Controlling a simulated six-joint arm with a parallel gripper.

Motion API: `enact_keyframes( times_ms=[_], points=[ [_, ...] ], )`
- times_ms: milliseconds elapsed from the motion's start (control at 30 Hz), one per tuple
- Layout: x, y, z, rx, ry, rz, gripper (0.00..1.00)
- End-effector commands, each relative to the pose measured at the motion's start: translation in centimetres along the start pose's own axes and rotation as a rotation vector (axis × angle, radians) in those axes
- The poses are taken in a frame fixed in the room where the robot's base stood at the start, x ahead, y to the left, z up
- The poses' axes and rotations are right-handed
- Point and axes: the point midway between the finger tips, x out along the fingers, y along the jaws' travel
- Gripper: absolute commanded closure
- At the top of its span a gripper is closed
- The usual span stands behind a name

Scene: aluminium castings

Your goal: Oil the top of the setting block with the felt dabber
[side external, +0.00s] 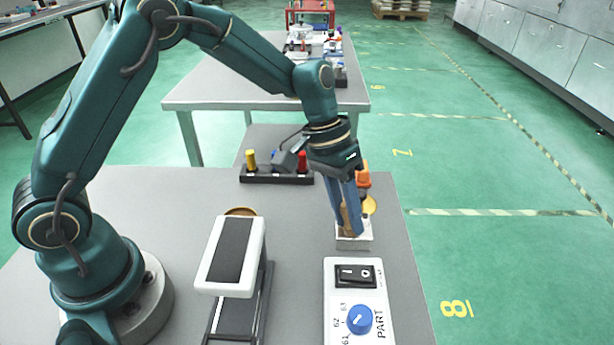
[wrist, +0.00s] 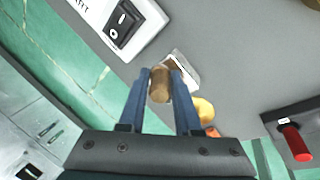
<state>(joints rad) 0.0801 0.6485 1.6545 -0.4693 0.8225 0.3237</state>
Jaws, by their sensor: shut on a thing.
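My gripper (side external: 349,222) points down at the right part of the grey table, its blue fingers shut on the felt dabber (wrist: 160,86), a brown cylindrical piece. In the side view the brown dabber (side external: 346,222) shows between the fingers. The setting block (side external: 356,243), small and pale metallic, lies directly below the fingertips. In the wrist view the block (wrist: 187,70) shows just beyond and right of the dabber's end. I cannot tell whether the dabber touches its top; the fingers and dabber hide part of the block.
A white control box (side external: 342,308) with a black switch and blue dial stands close in front. A white-topped stand (side external: 233,257) is at left. A black rack (side external: 268,177) with yellow and red handles is behind. An orange-topped item (side external: 363,178) is just behind the fingers.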

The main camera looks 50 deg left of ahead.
Motion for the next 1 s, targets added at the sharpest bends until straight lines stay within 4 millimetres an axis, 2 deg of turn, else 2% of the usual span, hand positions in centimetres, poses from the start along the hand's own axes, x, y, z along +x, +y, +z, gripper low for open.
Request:
enact_keyframes(
  times_ms=[167,233,300,1000],
  points=[
    [0.3,1.2,1.1,0.002,-0.001,-0.001,1.0],
    [-0.3,1.3,0.9,0.0,0.003,0.001,1.0],
    [-1.8,1.8,0.7,0.002,0.007,-0.002,1.0],
    [-7.2,3.6,0.4,-0.001,0.004,-0.002,1.0]
  ],
)
